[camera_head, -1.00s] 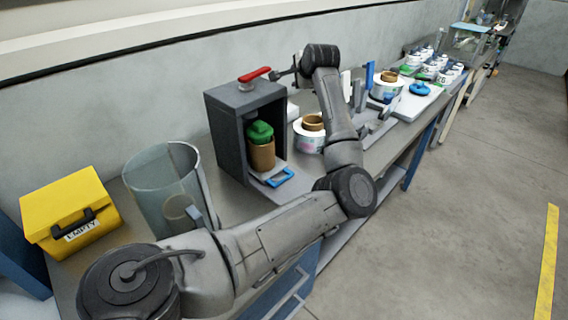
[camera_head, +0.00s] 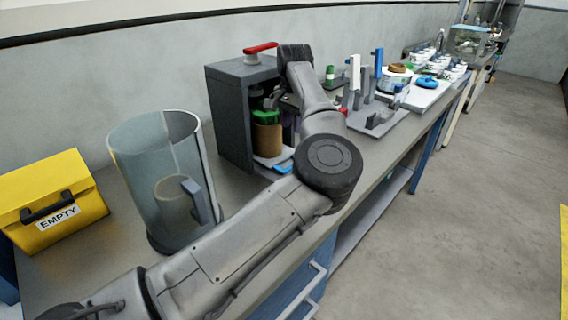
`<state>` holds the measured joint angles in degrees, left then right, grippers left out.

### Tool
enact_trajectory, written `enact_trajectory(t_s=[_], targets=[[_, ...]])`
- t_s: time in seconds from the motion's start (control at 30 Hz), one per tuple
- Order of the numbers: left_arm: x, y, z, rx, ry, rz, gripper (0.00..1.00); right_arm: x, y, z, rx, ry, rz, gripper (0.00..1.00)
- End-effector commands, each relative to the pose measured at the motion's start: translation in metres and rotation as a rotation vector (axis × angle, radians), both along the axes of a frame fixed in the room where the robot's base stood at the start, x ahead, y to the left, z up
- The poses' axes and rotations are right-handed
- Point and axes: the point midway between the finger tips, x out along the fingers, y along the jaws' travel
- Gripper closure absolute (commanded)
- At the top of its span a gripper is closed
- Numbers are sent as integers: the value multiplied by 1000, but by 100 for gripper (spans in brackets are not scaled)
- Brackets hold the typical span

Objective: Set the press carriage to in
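The press is a dark grey open-fronted box (camera_head: 228,118) on the bench, with a red lever (camera_head: 260,48) on top. Inside its opening stands a brown cylinder (camera_head: 267,140) with a green part (camera_head: 265,117) above it. The light carriage plate (camera_head: 269,162) sticks out of the front, and its blue handle (camera_head: 284,167) is partly hidden by my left arm. My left gripper (camera_head: 272,99) is at the upper part of the press opening, above the carriage handle. Its fingers are small and dark, so I cannot tell whether they are open. My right gripper is out of view.
A clear cylindrical bin (camera_head: 150,190) and a yellow box marked EMPTY (camera_head: 50,200) stand left of the press. To the right are a grey fixture with upright posts (camera_head: 375,118) and a white tray (camera_head: 425,97). My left arm crosses the bench front.

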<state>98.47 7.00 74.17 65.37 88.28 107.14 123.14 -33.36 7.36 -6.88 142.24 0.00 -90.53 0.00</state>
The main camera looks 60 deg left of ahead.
Motion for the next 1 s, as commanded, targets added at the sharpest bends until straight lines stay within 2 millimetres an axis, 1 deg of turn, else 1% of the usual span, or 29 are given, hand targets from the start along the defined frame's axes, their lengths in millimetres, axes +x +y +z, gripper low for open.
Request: enact_trajectory(t_s=[0.17,0.4,0.6,0.8,1.0], targets=[[0,0,-23,1,-1,14,63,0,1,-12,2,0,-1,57],[0,1,-70,2,0,13,63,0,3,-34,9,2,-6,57],[0,1,-103,3,-1,11,63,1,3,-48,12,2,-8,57],[0,1,-126,3,-1,11,63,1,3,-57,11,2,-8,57],[0,1,-135,3,-3,10,63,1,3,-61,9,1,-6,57]])
